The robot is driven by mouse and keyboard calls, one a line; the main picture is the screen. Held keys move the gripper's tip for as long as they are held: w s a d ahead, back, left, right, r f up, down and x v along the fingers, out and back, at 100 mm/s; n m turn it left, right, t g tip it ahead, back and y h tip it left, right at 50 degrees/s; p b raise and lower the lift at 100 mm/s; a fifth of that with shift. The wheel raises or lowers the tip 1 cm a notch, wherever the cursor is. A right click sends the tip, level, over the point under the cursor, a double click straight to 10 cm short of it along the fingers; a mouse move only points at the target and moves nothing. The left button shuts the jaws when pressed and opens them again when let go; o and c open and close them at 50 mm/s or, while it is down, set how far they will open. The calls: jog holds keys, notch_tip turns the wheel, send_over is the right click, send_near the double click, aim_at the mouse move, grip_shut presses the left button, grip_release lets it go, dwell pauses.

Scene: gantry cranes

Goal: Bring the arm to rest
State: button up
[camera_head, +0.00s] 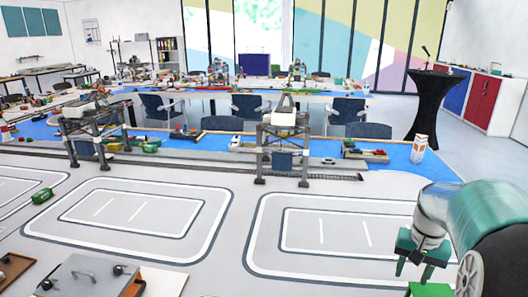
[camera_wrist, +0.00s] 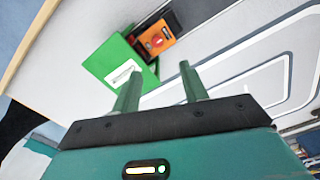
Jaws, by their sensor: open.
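My gripper (camera_head: 421,268) is at the lower right of the head view, at the end of my green and grey arm, with its fingers pointing down. In the wrist view my gripper (camera_wrist: 158,72) shows two green fingers spread apart with nothing held between them. A green box (camera_wrist: 122,72) with a white patch on its face lies beyond the fingertips, apart from them as far as I can tell. A green object (camera_head: 429,289) shows below the fingers in the head view, cut by the bottom edge.
An orange box (camera_wrist: 160,38) with a red knob is beside the green box. Two gantry cranes (camera_head: 284,123) stand along a rail on the table. A small green vehicle (camera_head: 42,195) is at left. The white-lined track area (camera_head: 235,215) between is clear.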

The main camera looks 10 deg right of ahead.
jog(key=s+a+r+n+t, duration=0.1)
jog(key=a+r+n, duration=0.15)
jog(key=a, duration=0.55)
jog(key=s+a+r+n+t, duration=0.1)
jog(key=s+a+r, duration=0.1)
jog(key=a+r, duration=0.35)
jog(key=s+a+n+t, duration=0.3)
jog(key=s+a, duration=0.4)
jog(key=a, duration=0.6)
jog(key=shift+s+f+n, duration=0.2)
jog(key=shift+s+n, duration=0.2)
jog(key=shift+n, duration=0.05)
